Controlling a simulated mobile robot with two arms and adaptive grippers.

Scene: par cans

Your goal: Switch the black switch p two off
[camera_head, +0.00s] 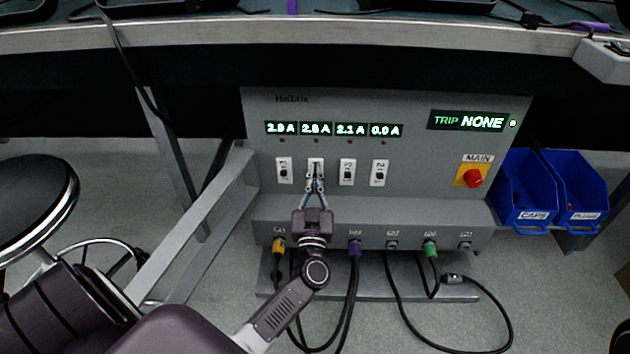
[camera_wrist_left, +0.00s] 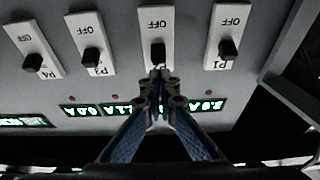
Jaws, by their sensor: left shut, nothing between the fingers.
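The black switch P2 is the second from the left on the grey panel, on a white plate (camera_head: 316,163). In the left wrist view, upside down, its black lever (camera_wrist_left: 157,50) stands below the OFF mark, toward the display side of the plate. My left gripper (camera_head: 315,172) is shut and empty in front of this plate. In the wrist view its fingertips (camera_wrist_left: 159,74) are right by the lever, on its display side; I cannot tell whether they touch. They hide the plate's label. The P2 display (camera_head: 316,129) reads about 2.8 A. My right gripper is out of view.
Switches P1 (camera_head: 284,170), P3 (camera_head: 347,171) and P4 (camera_head: 379,172) flank it closely. A red main knob (camera_head: 473,178) is at the right. Cables plug into the lower ledge. Blue bins (camera_head: 524,190) hang right; a stool (camera_head: 38,200) stands left. A bench edge (camera_head: 200,35) overhangs.

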